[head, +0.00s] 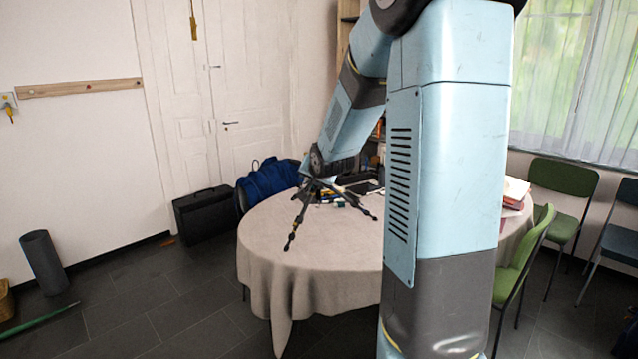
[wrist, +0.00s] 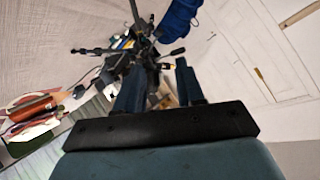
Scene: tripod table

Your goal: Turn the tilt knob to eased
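A black tripod (head: 312,190) stands on the cloth-covered round table (head: 320,250), its legs spread over the cloth. In the wrist view the tripod (wrist: 143,48) shows at the upper middle, just past my fingers, with dark rods sticking out to several sides. My gripper (wrist: 158,80) has its two blue fingers apart, with dark tripod parts seen between and beyond them. I cannot tell whether they touch. The tilt knob is not clearly distinguishable among the dark parts, and its setting cannot be read. In the head view the end of my arm is over the tripod head and hides it.
Small items lie on the table behind the tripod. A stack of books or papers (head: 515,192) lies at the table's right. A blue bag (head: 270,180) and a black case (head: 205,214) stand to its left. Green chairs (head: 525,258) stand at the right. The front cloth is clear.

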